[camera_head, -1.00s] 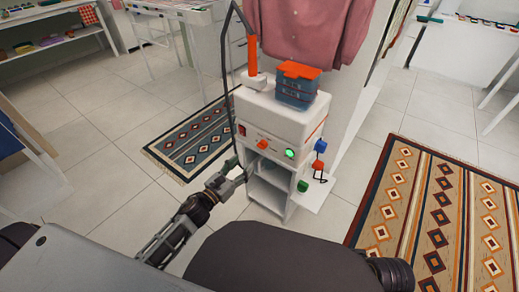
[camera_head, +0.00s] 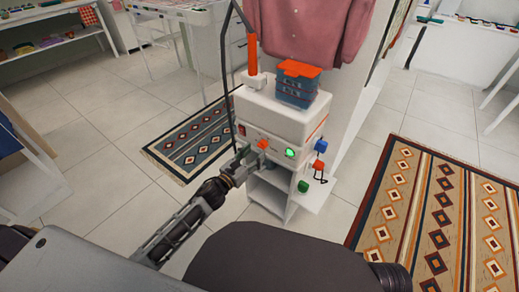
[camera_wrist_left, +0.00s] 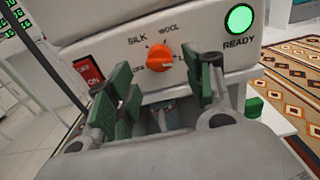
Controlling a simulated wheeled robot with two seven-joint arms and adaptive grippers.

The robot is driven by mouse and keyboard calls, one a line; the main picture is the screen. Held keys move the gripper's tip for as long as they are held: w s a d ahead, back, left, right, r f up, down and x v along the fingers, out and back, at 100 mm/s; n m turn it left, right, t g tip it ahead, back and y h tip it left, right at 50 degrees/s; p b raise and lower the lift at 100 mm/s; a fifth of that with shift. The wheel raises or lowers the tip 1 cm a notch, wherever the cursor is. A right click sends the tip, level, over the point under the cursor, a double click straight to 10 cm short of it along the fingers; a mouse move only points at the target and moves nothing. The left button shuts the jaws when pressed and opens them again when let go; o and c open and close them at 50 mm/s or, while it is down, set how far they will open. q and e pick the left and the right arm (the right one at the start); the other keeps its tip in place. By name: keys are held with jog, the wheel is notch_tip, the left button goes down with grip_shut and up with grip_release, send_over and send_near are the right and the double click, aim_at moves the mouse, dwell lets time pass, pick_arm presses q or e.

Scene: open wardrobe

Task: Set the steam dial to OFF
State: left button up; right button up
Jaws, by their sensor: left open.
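The orange steam dial (camera_head: 263,144) is on the front panel of the white steamer unit (camera_head: 282,116). In the left wrist view the dial (camera_wrist_left: 161,57) has printed labels around it, with SILK and WOOL above and what looks like OFF at its left. A label at its right is partly hidden by a finger. I cannot tell clearly which label the dial points to. My left gripper (camera_head: 249,157) is just in front of the panel. In its wrist view the green-padded fingers (camera_wrist_left: 160,88) are open, spread either side of and slightly below the dial, holding nothing.
A red switch (camera_wrist_left: 88,70) is left of the dial and a lit green READY lamp (camera_wrist_left: 239,19) is right. Blue (camera_head: 320,146), red and green (camera_head: 303,186) blocks are at the unit's right side. A blue box with orange lid (camera_head: 298,82) stands on top, near a hanging pink shirt (camera_head: 308,30).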

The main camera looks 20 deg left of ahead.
aim_at(262, 145)
pick_arm(q)
jog(key=x, duration=0.4)
jog(key=shift+b, duration=0.3)
pick_arm(e)
jog(key=shift+x, duration=0.8)
pick_arm(q)
jog(key=shift+w, duration=0.1)
pick_arm(e)
jog(key=shift+a, duration=0.1)
pick_arm(q)
jog(key=c, duration=1)
pick_arm(e)
jog(key=shift+r, duration=0.1)
jog(key=shift+r, duration=0.15)
